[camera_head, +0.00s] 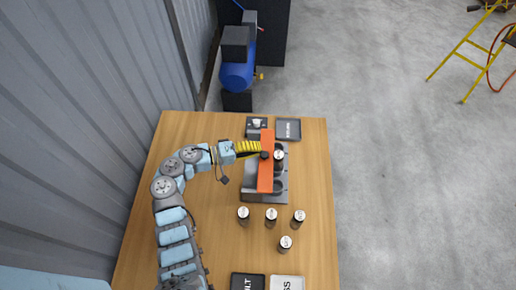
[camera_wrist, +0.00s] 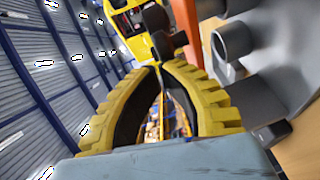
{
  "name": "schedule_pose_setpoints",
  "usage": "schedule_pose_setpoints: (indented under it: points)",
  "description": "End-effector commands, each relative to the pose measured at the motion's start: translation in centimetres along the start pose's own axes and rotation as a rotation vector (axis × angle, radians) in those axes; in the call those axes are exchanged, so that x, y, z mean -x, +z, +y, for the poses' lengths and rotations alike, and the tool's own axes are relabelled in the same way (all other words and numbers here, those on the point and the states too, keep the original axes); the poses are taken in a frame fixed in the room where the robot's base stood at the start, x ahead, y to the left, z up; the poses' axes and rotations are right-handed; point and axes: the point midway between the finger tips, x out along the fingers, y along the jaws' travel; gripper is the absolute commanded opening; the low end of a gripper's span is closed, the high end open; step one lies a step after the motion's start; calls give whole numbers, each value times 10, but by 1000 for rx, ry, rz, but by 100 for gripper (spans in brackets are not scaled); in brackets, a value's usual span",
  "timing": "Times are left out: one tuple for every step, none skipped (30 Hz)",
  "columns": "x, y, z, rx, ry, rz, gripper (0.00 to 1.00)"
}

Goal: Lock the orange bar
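The orange bar (camera_head: 266,178) lies lengthwise over the grey socketed rack (camera_head: 265,198) on the wooden table. In the wrist view the orange bar (camera_wrist: 187,30) runs just past my fingertips, beside the grey round sockets (camera_wrist: 233,40). A black knob (camera_wrist: 170,43) is right at the tips. My gripper (camera_head: 260,153) reaches in from the left at the bar's middle. Its yellow ribbed fingers (camera_wrist: 160,66) bow outward and their tips come together. I cannot tell whether the tips pinch the knob or only touch it. A dark cylinder with a pale top (camera_head: 279,156) stands in the rack right of the bar.
Several dark cylinders (camera_head: 271,215) stand on the table in front of the rack. A black tray (camera_head: 248,283) and a white-lettered PASS tray (camera_head: 287,283) lie at the near edge. The table's right side is clear.

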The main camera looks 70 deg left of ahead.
Motion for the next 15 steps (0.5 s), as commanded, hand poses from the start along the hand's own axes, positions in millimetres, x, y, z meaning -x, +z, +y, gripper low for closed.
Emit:
schedule_pose_setpoints:
  points:
    - [0,0,0,0,0,0,0]
    - [0,0,0,0,0,0,0]
    - [0,0,0,0,0,-1,0]
    - [0,0,0,0,0,-1,0]
    - [1,-1,0,0,0,-1,0]
    - [2,-2,0,0,0,-2,0]
    - [3,-3,0,0,0,-3,0]
    - [5,-4,0,0,1,-4,0]
    - [7,-6,0,0,1,-6,0]
    - [9,-8,0,0,1,-7,0]
    - [12,-10,0,0,1,-9,0]
    - [15,-13,1,-2,1,-11,0]
    - [18,-16,1,-3,1,-12,0]
    - [22,-19,2,-5,1,-13,0]
    - [28,-22,2,-6,1,-12,0]
